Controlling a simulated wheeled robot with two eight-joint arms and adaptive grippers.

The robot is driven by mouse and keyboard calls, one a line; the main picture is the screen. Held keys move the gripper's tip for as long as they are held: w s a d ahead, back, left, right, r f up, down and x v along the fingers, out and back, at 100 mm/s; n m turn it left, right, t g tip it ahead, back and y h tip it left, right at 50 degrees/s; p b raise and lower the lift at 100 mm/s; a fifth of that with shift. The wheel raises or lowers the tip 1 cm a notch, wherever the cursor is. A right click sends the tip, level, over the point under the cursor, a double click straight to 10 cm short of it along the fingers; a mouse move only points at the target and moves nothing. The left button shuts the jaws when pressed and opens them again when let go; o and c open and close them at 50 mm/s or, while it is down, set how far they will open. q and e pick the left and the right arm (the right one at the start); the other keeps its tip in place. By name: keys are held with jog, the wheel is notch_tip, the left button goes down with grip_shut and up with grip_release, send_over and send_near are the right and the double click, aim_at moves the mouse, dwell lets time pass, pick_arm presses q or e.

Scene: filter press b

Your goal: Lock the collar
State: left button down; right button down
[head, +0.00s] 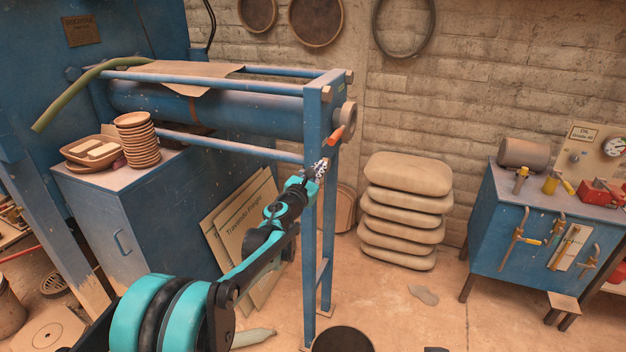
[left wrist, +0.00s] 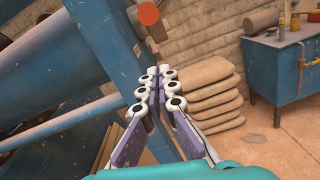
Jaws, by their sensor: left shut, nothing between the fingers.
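The collar (head: 345,117) is a grey-brown round fitting on the right end of the blue press frame. An orange-tipped handle (head: 335,136) sticks out from it, slanting down to the left. In the left wrist view the round orange end of the handle (left wrist: 148,14) shows at the top, beyond the fingertips. My left gripper (head: 319,168) is just below the handle, beside the blue upright, apart from the handle. In the left wrist view its fingers (left wrist: 158,76) are together with nothing between them. My right gripper is not in view.
The blue upright (head: 312,230) stands close beside my left gripper. Stacked tan sacks (head: 405,205) lie against the brick wall. A blue workbench (head: 535,225) with tools stands at the right. Clay dishes (head: 136,140) sit on the blue cabinet. Open air lies right of the collar.

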pick_arm(q)
jog(key=r, duration=0.1)
jog(key=w+d+r, duration=0.1)
jog(key=r, duration=0.2)
jog(key=shift+w+d, duration=0.2)
jog(key=shift+w, duration=0.05)
